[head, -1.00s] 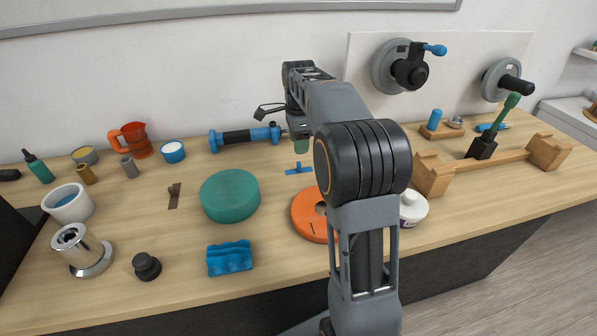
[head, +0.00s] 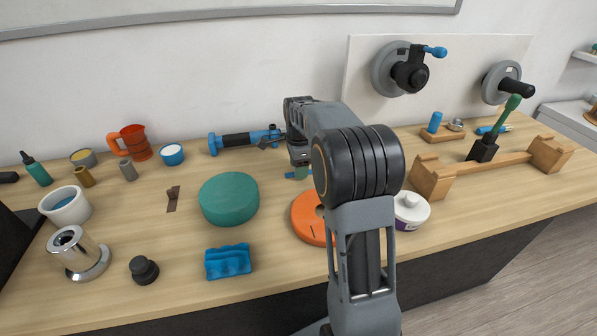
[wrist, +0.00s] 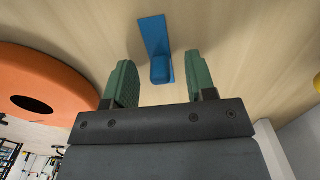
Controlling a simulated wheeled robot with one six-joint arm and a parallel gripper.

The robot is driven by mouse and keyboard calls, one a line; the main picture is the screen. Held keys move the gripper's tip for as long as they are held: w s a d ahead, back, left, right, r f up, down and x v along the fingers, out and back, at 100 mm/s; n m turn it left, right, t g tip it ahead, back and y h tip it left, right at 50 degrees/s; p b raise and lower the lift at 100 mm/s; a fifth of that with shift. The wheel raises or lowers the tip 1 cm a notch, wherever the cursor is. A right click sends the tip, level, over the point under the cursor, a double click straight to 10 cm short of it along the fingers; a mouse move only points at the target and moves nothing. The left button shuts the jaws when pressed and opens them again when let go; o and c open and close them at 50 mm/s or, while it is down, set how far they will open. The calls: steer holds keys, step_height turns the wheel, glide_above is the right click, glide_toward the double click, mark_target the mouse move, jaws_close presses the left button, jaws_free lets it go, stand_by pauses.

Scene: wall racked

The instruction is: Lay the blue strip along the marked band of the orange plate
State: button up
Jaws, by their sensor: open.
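The blue strip (wrist: 155,37) lies on the wooden bench in the wrist view, with a raised blue grip block (wrist: 161,70) on it. In the head view the strip (head: 292,175) is mostly hidden behind my gripper. My gripper (wrist: 160,82) has two green fingers, open and apart, with the strip's raised block between and just beyond their tips. The gripper is empty; in the head view its green fingers (head: 301,172) are low over the bench. The orange plate (head: 306,216) is a round disc with a hole, partly hidden by my arm; it also shows in the wrist view (wrist: 45,80).
A green round block (head: 229,198) stands left of the plate. A blue wavy block (head: 228,261) lies near the front edge. A white tub (head: 411,208) is right of my arm. A blue-black cylinder tool (head: 245,139) lies behind. A wooden cradle (head: 490,165) stands right.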

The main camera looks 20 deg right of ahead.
jaws_close()
stand_by(0.3)
steer(key=shift+r, duration=0.1)
steer(key=shift+r, duration=0.6)
steer(key=s+d+r, duration=0.1)
steer(key=s+r, duration=1)
steer(key=s, duration=0.3)
steer(key=shift+d+r, duration=0.2)
steer(key=shift+r, duration=0.15)
